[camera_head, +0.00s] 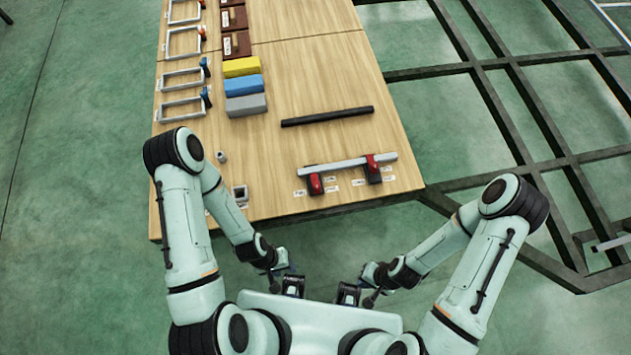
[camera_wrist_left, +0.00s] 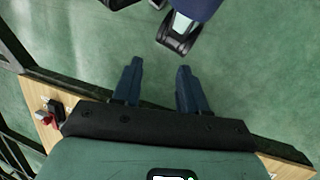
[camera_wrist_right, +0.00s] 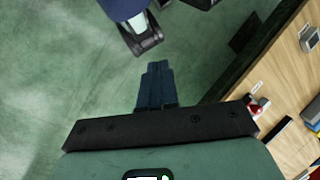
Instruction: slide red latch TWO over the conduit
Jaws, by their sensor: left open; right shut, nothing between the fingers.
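A pale grey conduit (camera_head: 345,160) lies across two red-and-black latch holders near the table's front right. The left holder (camera_head: 315,184) and right holder (camera_head: 373,170) each have small white labels beside them, too small to read, so I cannot tell which is TWO. The right one has red at its top, by the conduit. My left gripper (camera_head: 292,284) is open and empty, off the table's front edge; its spread fingers show in the left wrist view (camera_wrist_left: 158,88). My right gripper (camera_head: 349,293) is shut and empty beside it; its closed fingers show in the right wrist view (camera_wrist_right: 156,86).
The wooden table (camera_head: 310,75) also holds a black bar (camera_head: 327,116), yellow (camera_head: 241,67), blue and grey blocks, several clamp frames at the left and small metal fittings. A dark chassis frame (camera_head: 510,62) stands to the right. Open floor lies between my grippers and the table.

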